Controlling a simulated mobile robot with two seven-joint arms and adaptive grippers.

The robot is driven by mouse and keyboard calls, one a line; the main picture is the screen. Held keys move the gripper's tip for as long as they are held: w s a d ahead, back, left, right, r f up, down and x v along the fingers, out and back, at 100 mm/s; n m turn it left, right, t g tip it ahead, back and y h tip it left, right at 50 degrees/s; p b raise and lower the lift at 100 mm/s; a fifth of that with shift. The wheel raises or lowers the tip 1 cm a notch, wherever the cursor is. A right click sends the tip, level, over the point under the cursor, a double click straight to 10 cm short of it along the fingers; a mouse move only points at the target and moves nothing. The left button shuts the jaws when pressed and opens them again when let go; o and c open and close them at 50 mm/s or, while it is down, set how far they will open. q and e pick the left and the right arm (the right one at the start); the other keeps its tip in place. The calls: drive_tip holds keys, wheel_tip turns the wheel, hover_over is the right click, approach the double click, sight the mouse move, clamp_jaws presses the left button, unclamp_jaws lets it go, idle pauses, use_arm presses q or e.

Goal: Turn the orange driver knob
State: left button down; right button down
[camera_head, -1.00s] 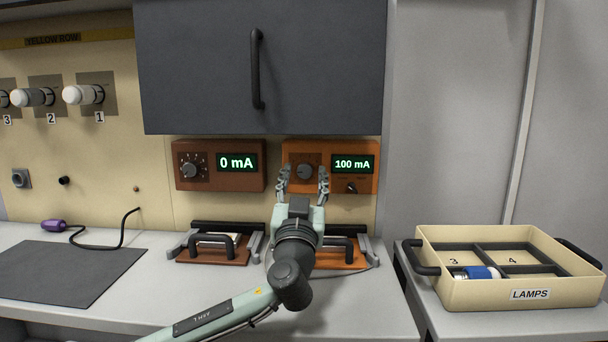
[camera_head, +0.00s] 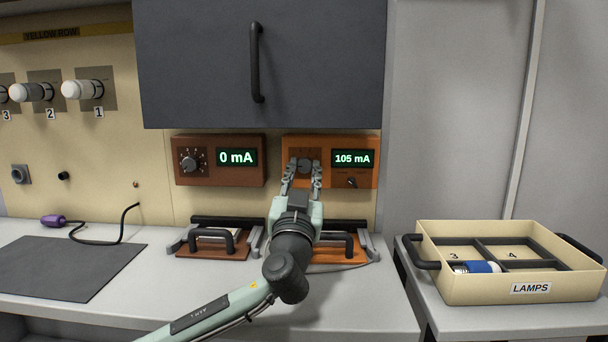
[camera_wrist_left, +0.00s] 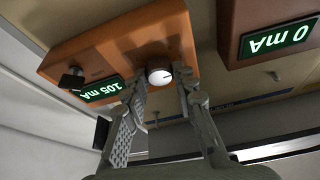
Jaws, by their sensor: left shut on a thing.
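The orange driver box (camera_head: 365,180) is on the wall under the dark cabinet, and its green display (camera_head: 352,159) reads 105 mA. Its round knob (camera_head: 304,164) is left of the display, between the fingertips of my left gripper (camera_head: 303,171). In the left wrist view the knob (camera_wrist_left: 159,76) shows a pale face between the two fingers, and the display (camera_wrist_left: 101,91) appears upside down. My left gripper is shut on the knob, with the arm reaching up from below. My right gripper is not in view.
A brown driver box (camera_head: 219,178) reading 0 mA is just left. Below are two handled fixtures (camera_head: 213,246) on the counter. The dark cabinet (camera_head: 325,65) hangs above. A lamps tray (camera_head: 480,287) stands at right; a dark mat (camera_head: 62,268) lies at left.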

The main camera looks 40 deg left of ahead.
use_arm(q)
drive_tip(key=shift+f+m+h+b, duration=0.1)
drive_tip(key=shift+m+h+b, duration=0.25)
drive_tip(key=shift+m, duration=0.55)
drive_tip(key=shift+a+m+h, duration=0.1)
drive_tip(key=shift+m+h, duration=0.35)
drive_tip(key=shift+m, duration=0.15)
drive_tip(key=shift+m+t+p, duration=0.3)
drive_tip(key=shift+m, duration=0.3)
drive_tip(key=m+h+p, duration=0.1)
drive_tip(key=m+p, duration=0.1)
drive_tip(key=m, duration=0.1)
drive_tip(key=r+m+h+p, duration=0.1)
drive_tip(key=m+h+p, duration=0.1)
drive_tip(key=m, duration=0.1)
drive_tip(key=shift+s+a+h, duration=0.1)
drive_tip(key=shift+h, duration=0.2)
drive_tip(key=shift+f+m+h+p, duration=0.1)
drive_tip(key=shift+m+h+p, duration=0.3)
drive_tip(key=shift+m+p, duration=1.15)
drive_tip(key=shift+m, duration=0.25)
drive_tip(key=shift+f, duration=0.1)
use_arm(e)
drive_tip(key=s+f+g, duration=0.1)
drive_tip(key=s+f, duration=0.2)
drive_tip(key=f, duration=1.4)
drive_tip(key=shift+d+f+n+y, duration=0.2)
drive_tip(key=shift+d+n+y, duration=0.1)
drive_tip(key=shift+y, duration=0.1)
